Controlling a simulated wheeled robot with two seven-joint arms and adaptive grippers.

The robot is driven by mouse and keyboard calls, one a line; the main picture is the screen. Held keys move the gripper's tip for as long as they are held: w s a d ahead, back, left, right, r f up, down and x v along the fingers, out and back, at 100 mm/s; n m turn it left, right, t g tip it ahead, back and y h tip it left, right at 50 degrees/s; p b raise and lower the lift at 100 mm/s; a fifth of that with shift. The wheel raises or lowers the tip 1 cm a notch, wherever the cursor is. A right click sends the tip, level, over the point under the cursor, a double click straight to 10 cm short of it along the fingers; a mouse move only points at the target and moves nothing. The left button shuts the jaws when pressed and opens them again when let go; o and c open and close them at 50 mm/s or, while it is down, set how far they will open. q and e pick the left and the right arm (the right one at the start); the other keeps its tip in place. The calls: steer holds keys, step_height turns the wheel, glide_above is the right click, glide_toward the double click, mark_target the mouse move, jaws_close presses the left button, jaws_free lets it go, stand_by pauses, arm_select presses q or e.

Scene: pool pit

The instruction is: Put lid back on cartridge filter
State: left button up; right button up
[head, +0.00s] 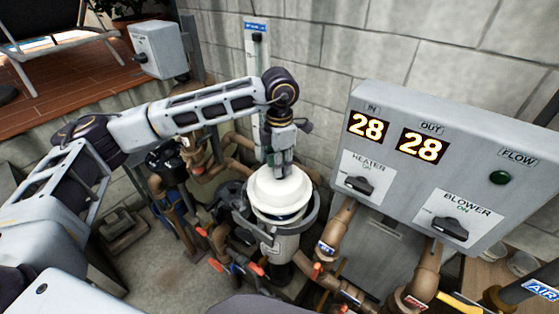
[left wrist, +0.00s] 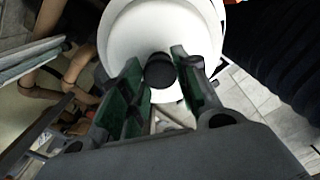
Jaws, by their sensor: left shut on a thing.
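The lid (head: 278,188) is a white round disc with a stepped rim. It sits over the top of the grey cartridge filter housing (head: 284,245) in the head view, with a thin blue ring showing under it. I cannot tell whether it is fully seated. My left gripper (head: 279,166) points down at the lid's top from above. In the left wrist view the gripper (left wrist: 160,75) is shut on the lid's dark round knob (left wrist: 160,71), with the white lid (left wrist: 125,35) beyond the fingers. My right gripper is not in view.
A grey control panel (head: 480,135) with "28" displays stands to the right. Brown pipes with red-handled valves (head: 317,270) crowd around the filter. A white block wall (head: 340,45) rises behind. A grey box (head: 158,50) is at upper left. Open floor (head: 145,265) lies left of the filter.

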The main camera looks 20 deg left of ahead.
arm_select(q)
steer(key=shift+f+b, duration=0.35)
steer(key=shift+f, duration=0.95)
steer(key=shift+f+b, duration=1)
steer(key=shift+f, duration=0.1)
steer(key=shift+f+b, duration=0.1)
steer(key=shift+b, duration=0.45)
steer(key=shift+b, duration=0.4)
stand_by(1.1)
steer(key=shift+f+b, duration=0.15)
steer(key=shift+b, duration=0.55)
stand_by(1.2)
steer(key=o, duration=1.1)
